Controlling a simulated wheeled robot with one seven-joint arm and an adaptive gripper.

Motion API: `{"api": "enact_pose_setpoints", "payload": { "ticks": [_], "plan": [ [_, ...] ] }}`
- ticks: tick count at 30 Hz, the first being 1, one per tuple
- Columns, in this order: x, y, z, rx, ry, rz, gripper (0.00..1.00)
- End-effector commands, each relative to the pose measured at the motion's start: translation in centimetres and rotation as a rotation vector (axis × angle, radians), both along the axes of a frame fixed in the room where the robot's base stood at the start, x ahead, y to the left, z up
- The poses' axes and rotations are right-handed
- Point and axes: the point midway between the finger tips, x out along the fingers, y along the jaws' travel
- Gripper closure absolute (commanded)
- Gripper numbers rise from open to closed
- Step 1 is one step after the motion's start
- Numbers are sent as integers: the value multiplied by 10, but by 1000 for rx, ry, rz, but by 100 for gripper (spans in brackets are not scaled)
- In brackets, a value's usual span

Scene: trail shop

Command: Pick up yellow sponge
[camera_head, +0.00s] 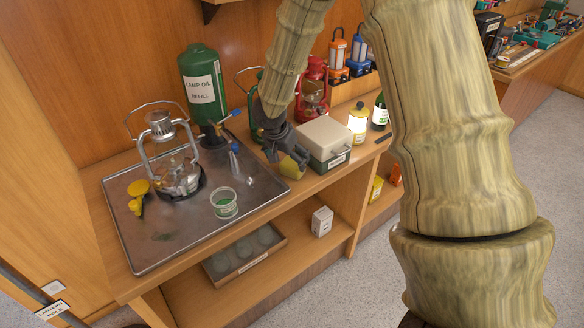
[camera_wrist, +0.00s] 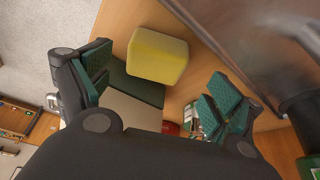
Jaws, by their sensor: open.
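The yellow sponge (camera_wrist: 157,55) is a small block on the wooden counter (camera_wrist: 122,14). In the wrist view it lies beyond and between the spread green-padded fingers of my gripper (camera_wrist: 160,88), with space on both sides. My gripper is open and empty. In the head view my gripper (camera_head: 285,155) points down over the counter, and the sponge (camera_head: 290,167) shows partly behind its dark fingers. The sponge is close beside the cream-lidded green box (camera_head: 323,137). Whether the fingers touch the sponge cannot be told.
Behind stand a green lamp oil bottle (camera_head: 200,85) and a red lantern (camera_head: 313,90).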

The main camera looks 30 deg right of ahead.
Motion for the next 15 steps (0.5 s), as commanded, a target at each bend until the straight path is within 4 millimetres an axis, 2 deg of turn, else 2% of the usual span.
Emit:
{"api": "enact_pose_setpoints", "payload": {
  "ticks": [5,15],
  "plan": [
    [0,-3,-6,-1,2,-1,8],
    [5,-17,-35,-2,3,1,8]
  ]
}}
